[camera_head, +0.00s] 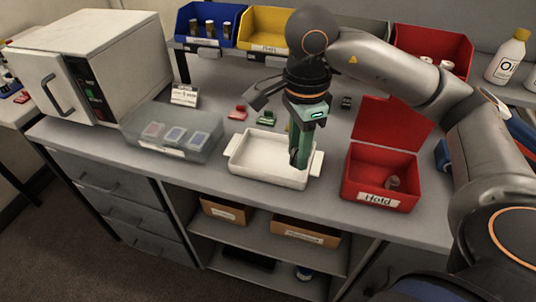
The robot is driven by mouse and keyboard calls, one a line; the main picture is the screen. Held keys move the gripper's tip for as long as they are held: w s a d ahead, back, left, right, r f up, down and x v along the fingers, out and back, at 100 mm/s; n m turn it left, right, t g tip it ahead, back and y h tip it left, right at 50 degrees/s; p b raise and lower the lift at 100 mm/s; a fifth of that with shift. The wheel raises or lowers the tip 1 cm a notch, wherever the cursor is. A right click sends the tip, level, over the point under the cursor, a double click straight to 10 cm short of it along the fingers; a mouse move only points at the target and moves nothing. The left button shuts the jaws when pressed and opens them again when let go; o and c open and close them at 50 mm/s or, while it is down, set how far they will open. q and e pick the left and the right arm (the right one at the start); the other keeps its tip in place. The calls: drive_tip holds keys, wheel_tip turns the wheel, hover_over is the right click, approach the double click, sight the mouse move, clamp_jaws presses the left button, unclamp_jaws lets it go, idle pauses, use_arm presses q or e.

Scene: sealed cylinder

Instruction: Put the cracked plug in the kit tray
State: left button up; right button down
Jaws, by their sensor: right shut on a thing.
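The white tray (258,172) with side handles stands on the counter; I take it as the kit tray, but no label shows on it. My right gripper (298,165) points down over the tray's right part, with its fingertips low, inside the rim's outline. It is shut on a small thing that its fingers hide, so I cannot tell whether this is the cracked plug. Behind the tray lie a small red piece (238,113) and a small green piece (267,118). I cannot make out a crack on either. My left gripper is not in view.
A clear case (150,148) stands on the left, before a white oven-like unit (85,60). Blue (190,40) and yellow (265,45) bins stand behind.

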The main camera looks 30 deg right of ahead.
drive_tip(key=w+d+f, duration=0.2)
drive_tip(key=w+f, duration=0.1)
drive_tip(key=w, duration=0.5)
drive_tip(key=p, duration=0.1)
hover_over(274, 160)
drive_tip(key=f, duration=0.5)
drive_tip(key=shift+s+a+f, duration=0.15)
drive_tip(key=shift+s+f, duration=0.1)
drive_tip(key=shift+s, duration=0.15)
drive_tip(key=shift+w+f, duration=0.3)
drive_tip(key=shift+f, duration=1.7)
drive_tip(key=shift+f, duration=0.15)
drive_tip(key=c, duration=0.6)
unclamp_jaws()
